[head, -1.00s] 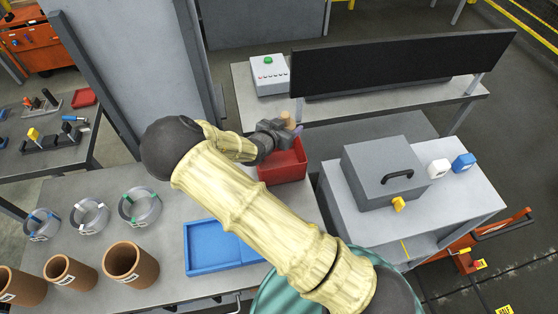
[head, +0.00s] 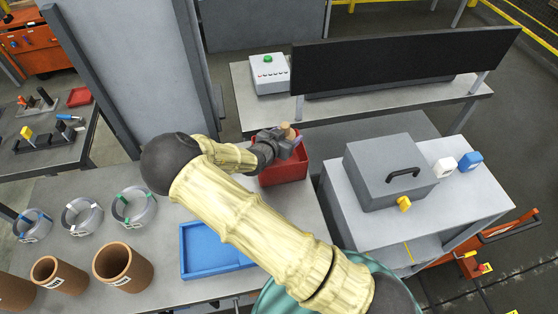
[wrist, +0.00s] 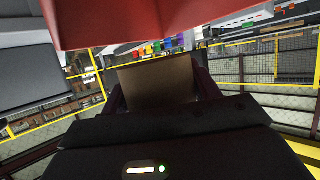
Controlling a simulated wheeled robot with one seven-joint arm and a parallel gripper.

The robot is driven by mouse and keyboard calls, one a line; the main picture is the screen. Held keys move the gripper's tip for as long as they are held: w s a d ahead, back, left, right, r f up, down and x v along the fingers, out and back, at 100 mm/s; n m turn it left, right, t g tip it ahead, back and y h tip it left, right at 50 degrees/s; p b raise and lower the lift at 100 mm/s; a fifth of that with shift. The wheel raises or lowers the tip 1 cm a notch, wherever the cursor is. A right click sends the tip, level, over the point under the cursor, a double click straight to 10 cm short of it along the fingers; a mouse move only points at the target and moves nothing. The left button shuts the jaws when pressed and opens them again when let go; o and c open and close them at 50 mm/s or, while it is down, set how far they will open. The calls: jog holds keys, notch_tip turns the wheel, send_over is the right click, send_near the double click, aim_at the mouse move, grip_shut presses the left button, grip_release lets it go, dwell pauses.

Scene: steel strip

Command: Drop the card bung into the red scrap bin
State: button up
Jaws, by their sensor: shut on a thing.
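The card bung (head: 286,130) is a small brown piece at the tip of my gripper (head: 290,136). In the wrist view the bung (wrist: 158,88) shows as a brown block between the two dark fingers of my gripper (wrist: 160,92), which is shut on it. The red scrap bin (head: 284,172) stands on the bench at its far right corner. My gripper is over the bin's far part in the head view. The red bin wall (wrist: 150,22) fills the top of the wrist view. How high the bung is above the rim I cannot tell.
A blue tray (head: 208,270) lies on the bench in front of the bin. Cardboard tubes (head: 124,266) and metal rings (head: 134,206) stand to the left. A grey lidded box (head: 384,178) stands on the right table. A grey upright panel (head: 140,75) rises behind my arm.

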jog(key=o, duration=1)
jog(key=shift+o, duration=0.2)
jog(key=shift+s+a+r, duration=0.15)
jog(key=shift+s+a, duration=0.2)
jog(key=b+v, duration=0.2)
jog(key=v, duration=1.4)
jog(key=shift+s+r+b, duration=0.2)
jog(key=shift+b, duration=0.2)
